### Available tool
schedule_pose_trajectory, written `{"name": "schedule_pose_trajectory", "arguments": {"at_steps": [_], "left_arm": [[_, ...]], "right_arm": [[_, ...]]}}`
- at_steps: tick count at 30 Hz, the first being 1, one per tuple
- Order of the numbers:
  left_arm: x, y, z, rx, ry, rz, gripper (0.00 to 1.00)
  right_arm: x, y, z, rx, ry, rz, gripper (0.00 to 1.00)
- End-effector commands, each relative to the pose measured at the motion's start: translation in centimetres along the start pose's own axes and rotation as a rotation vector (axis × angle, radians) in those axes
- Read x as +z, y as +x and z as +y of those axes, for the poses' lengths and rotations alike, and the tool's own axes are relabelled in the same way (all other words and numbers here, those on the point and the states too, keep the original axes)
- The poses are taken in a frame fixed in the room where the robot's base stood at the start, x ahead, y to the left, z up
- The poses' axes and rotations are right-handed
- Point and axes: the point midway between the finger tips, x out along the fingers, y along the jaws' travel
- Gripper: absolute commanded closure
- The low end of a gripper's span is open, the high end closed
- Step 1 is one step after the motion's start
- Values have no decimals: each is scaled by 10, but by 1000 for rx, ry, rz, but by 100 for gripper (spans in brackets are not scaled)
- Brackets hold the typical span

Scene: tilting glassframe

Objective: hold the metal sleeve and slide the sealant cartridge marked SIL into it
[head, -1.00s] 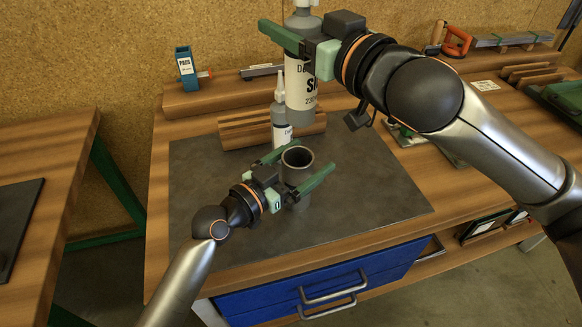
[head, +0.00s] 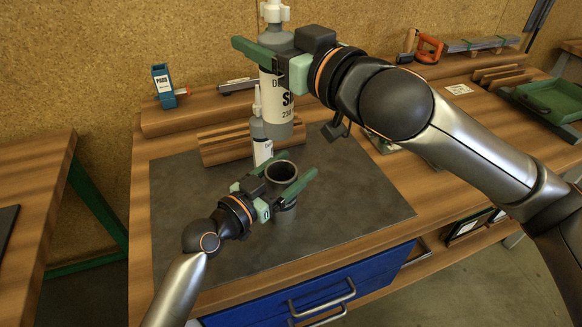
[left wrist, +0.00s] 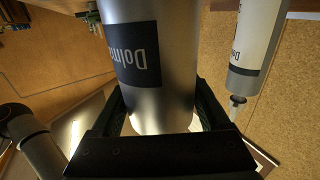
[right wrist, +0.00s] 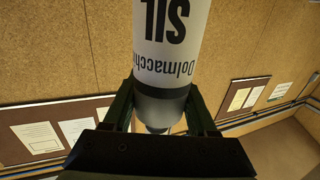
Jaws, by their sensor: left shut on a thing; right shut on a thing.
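The metal sleeve (head: 284,196) is a grey upright tube with its round mouth up, over the dark mat. My left gripper (head: 290,178) is shut around it. In the left wrist view the sleeve (left wrist: 160,95) shows a dark "Dolma…" label between the fingers. The SIL cartridge (head: 277,98), a white-labelled grey cylinder, is upright above the sleeve, nozzle up. My right gripper (head: 262,56) is shut on its upper part. The right wrist view shows the cartridge (right wrist: 170,45) with its SIL print upside down. Its lower end appears above the sleeve's mouth, apart from it.
A smaller nozzled cartridge (head: 261,138) stands by a ribbed wooden block (head: 222,147) behind the sleeve. A blue PADS box (head: 163,86) is at the back left. A green tray (head: 548,98) is at right. The dark mat (head: 350,200) is clear to the right.

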Motion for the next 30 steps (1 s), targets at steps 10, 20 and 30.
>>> {"name": "schedule_pose_trajectory", "arguments": {"at_steps": [10, 20, 30], "left_arm": [[1, 0, 0, 1, 0, -2, 85], [1, 0, 0, 1, 0, -2, 85], [1, 0, 0, 1, -1, -2, 85]], "right_arm": [[-1, 0, 0, 0, -1, 3, 100], [11, 0, 0, 14, 2, 2, 100], [44, 0, 3, 70, 4, 4, 100]]}}
